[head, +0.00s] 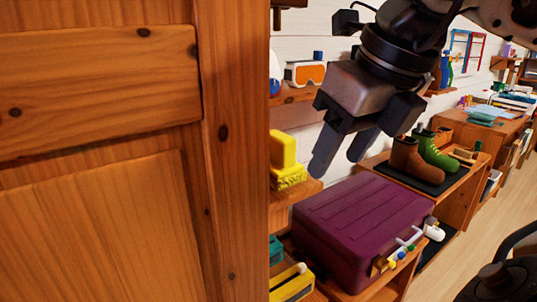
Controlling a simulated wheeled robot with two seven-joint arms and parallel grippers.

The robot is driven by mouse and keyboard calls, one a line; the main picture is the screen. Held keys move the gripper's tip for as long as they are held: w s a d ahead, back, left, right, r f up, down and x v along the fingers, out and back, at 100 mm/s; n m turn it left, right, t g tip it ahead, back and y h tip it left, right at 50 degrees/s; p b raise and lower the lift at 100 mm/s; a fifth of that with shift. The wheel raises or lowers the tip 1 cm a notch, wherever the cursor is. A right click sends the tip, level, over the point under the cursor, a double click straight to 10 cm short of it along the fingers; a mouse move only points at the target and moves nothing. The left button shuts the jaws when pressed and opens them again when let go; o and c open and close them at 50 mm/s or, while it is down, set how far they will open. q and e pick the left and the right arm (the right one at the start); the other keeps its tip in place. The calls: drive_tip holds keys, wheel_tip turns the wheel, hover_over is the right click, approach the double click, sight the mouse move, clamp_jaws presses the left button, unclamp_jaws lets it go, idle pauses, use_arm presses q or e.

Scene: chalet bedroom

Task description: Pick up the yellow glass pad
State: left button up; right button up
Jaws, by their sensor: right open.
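The yellow glass pad (289,177) appears to be the yellow thing with a smooth upper block and a rough, fuzzy lower part. It sits on a wooden ledge just right of the wooden door, which may hide its left side. My right gripper (338,160) comes down from the top of the head view. Its two fingers are apart, with nothing between them. In the picture the fingertips are to the right of the pad, with a gap between. My left gripper is not in view.
A large wooden door or panel (235,150) fills the left half. A purple case (345,225) lies below my right gripper. Brown boots (407,159) and green boots (436,153) stand on a dark mat. Orange-lensed goggles (305,74) sit on a shelf.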

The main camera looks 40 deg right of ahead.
sight(280, 135)
drive_tip(key=shift+w+d+p, duration=0.25)
drive_tip(key=shift+w+p, duration=0.55)
drive_tip(key=shift+w, duration=1.3)
drive_tip(key=shift+w+d+p, duration=0.2)
drive_tip(key=shift+w+p, duration=0.55)
drive_tip(key=shift+w, duration=1.35)
drive_tip(key=shift+w+d+p, duration=0.1)
drive_tip(key=shift+w+p, duration=0.4)
drive_tip(key=shift+w, duration=0.7)
drive_tip(key=shift+x, duration=1.25)
drive_tip(key=shift+w+f, duration=0.15)
drive_tip(key=shift+f, duration=0.15)
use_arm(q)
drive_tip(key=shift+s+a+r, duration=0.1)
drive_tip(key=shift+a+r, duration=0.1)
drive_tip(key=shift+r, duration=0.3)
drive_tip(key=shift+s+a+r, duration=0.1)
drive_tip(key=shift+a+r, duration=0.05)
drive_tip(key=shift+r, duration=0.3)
use_arm(e)
drive_tip(key=c, duration=1.1)
